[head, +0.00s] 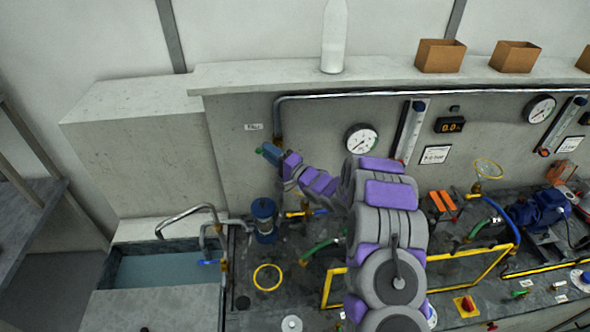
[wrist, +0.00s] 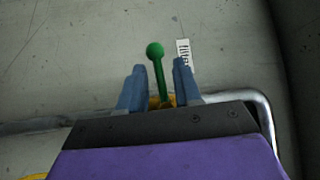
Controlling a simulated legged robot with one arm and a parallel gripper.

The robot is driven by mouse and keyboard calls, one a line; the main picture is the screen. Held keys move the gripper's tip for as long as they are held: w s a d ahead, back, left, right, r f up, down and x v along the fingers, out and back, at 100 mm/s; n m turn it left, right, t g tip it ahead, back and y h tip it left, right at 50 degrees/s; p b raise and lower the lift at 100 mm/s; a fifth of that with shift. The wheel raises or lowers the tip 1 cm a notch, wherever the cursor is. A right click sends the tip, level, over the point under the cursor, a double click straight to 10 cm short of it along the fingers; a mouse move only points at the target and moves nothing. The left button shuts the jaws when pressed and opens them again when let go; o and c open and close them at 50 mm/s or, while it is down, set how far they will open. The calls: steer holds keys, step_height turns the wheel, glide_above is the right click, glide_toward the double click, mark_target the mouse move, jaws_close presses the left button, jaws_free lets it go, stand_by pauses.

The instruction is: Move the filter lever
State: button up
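The filter lever (wrist: 158,66) is a green rod with a round ball knob, in the wrist view. It stands between the two blue fingers of my gripper (wrist: 159,78), with a visible gap on each side. The fingers are open and apart from the rod; the knob sticks out past their tips.
A small white label (wrist: 184,52) is on the wall beside the right finger. A grey pipe (head: 279,118) runs down the panel by the gripper. A blue filter housing (head: 264,218) stands below. A round gauge (head: 361,140) is to the right. A water basin (head: 150,270) is at lower left.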

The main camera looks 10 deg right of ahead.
steer(key=v, duration=1.5)
steer(key=shift+s+d, duration=0.2)
steer(key=shift+d, duration=0.15)
steer(key=shift+f, duration=0.15)
steer(key=w+h, duration=0.1)
steer(key=w+d+n+h+b, duration=0.1)
steer(key=h, duration=0.1)
steer(key=d+h, duration=0.1)
steer(key=h, duration=0.1)
steer(key=shift+w+d+f+n+g+b, duration=0.1)
steer(key=shift+w+f+n+g+b, duration=0.2)
steer(key=shift+w, duration=0.1)
steer(key=s+d+r+n+g+h+b, duration=0.2)
steer(key=s+d+g+h+b, duration=0.25)
steer(key=s+d+h, duration=0.65)
steer(key=s+a+n+g+b, duration=0.1)
steer(key=s+a+g, duration=0.2)
steer(key=s, duration=1)
steer(key=s+a+n+g+y+b, duration=0.1)
steer(key=s+a+g, duration=0.3)
steer(key=s, duration=0.9)
steer(key=s+a+n+g+y+b, duration=0.1)
steer(key=s+a+n+g, duration=0.1)
steer(key=s, duration=1)
steer(key=shift+s+a+g, duration=0.4)
steer(key=shift+a+g, duration=0.45)
steer(key=shift+a, duration=0.15)
